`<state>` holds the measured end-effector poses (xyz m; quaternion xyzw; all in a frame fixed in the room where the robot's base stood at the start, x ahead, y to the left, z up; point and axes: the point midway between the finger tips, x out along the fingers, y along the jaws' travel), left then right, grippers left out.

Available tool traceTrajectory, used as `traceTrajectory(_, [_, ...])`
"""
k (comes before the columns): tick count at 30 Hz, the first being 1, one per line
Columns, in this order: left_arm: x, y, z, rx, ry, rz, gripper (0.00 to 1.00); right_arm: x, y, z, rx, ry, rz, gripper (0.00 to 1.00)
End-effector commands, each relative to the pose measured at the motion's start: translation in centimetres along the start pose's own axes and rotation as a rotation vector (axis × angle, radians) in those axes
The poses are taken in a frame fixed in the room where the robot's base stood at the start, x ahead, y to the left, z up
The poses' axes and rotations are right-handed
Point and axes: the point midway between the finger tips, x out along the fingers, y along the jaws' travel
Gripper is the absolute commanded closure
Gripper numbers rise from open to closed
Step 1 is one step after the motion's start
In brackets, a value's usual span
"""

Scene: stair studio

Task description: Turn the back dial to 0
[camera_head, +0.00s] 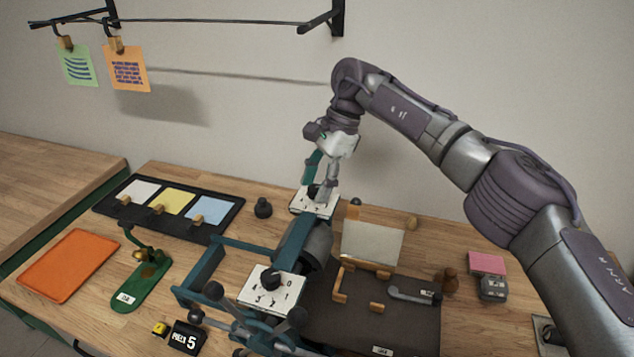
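The back dial is a dark knob (312,191) on a white numbered plate (301,204) at the far end of a teal press (297,240). My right gripper (322,188) points down over this plate, its fingertips at or very near the knob. The gripper hides part of the knob and plate, so I cannot tell whether the fingers grip it, nor which number it points to. A front dial (271,279) with a dark knob sits on a larger numbered plate nearer me. My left gripper is not in view.
An orange sheet (68,265) is farther left. A raised pale panel (371,242) stands close to the right.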

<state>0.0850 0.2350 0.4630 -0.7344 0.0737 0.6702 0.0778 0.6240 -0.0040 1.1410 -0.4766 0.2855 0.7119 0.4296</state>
Motion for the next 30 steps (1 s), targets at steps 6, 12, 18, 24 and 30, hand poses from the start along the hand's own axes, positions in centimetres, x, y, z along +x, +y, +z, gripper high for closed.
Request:
traceTrajectory(6, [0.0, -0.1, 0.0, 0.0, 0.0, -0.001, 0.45, 0.1, 0.0, -0.1, 0.001, 0.0, 0.002, 0.45])
traceTrajectory(12, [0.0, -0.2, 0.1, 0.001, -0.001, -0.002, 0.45, -1.1, 0.0, -0.1, 0.002, 0.001, 0.001, 0.45])
traceTrajectory(18, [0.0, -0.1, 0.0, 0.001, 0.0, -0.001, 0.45, -5.1, -0.1, 0.0, 0.002, 0.002, -0.002, 0.45])
traceTrajectory(24, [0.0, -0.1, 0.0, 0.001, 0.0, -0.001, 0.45, -9.6, -0.1, 0.1, 0.004, 0.001, -0.002, 0.45])
traceTrajectory(30, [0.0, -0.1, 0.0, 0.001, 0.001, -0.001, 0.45, -11.3, -0.1, 0.0, 0.002, 0.001, 0.002, 0.45])
